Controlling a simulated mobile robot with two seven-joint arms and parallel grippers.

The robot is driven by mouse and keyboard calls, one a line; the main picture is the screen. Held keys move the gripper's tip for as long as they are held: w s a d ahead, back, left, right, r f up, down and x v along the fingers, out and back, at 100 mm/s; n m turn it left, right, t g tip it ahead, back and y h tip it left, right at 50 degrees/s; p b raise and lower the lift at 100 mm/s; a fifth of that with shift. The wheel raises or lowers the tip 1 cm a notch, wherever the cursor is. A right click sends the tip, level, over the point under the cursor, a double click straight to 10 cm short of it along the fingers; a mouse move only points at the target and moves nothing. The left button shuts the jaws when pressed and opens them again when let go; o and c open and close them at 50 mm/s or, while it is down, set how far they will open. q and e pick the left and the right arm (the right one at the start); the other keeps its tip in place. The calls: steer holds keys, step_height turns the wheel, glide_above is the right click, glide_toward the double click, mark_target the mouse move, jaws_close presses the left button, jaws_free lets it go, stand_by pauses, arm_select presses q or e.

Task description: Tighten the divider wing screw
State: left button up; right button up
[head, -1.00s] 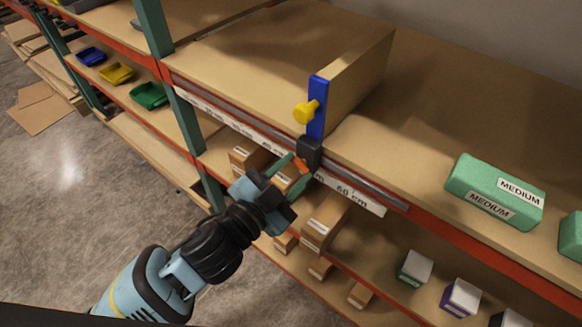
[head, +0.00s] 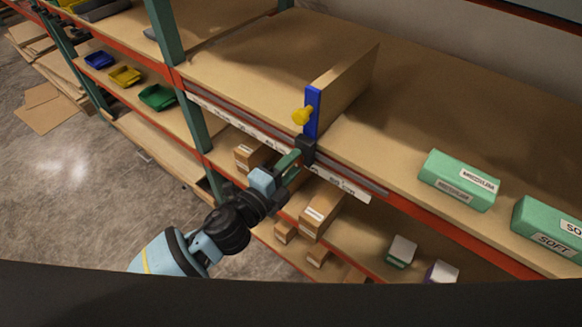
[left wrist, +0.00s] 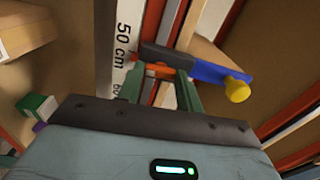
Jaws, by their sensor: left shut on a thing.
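The divider is a wooden panel (head: 348,80) with a blue front upright (head: 312,112) and a yellow knob (head: 302,116). It stands upright on the upper shelf. Its black block (head: 306,150) sits on the grey rail at the shelf's front edge. An orange wing screw (left wrist: 160,71) shows below the block in the left wrist view. My left gripper (head: 291,165), with green fingers, is in front of the block. In the left wrist view, its fingertips (left wrist: 160,78) are on both sides of the orange wing screw, shut on it. My right gripper is not in view.
A printed centimetre scale (head: 345,184) runs along the shelf edge, with "50 cm" readable in the left wrist view. Green boxes (head: 458,180) lie on the upper shelf at right. Brown boxes (head: 320,209) lie on the shelf below, near my arm. A green upright post (head: 166,32) stands left.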

arm_select(q)
steer(key=m, duration=0.7)
steer(key=shift+f+m, duration=0.15)
steer(key=shift+m, duration=0.25)
stand_by(0.4)
steer(key=o, duration=1)
steer(key=shift+s, duration=0.1)
steer(key=v, duration=0.8)
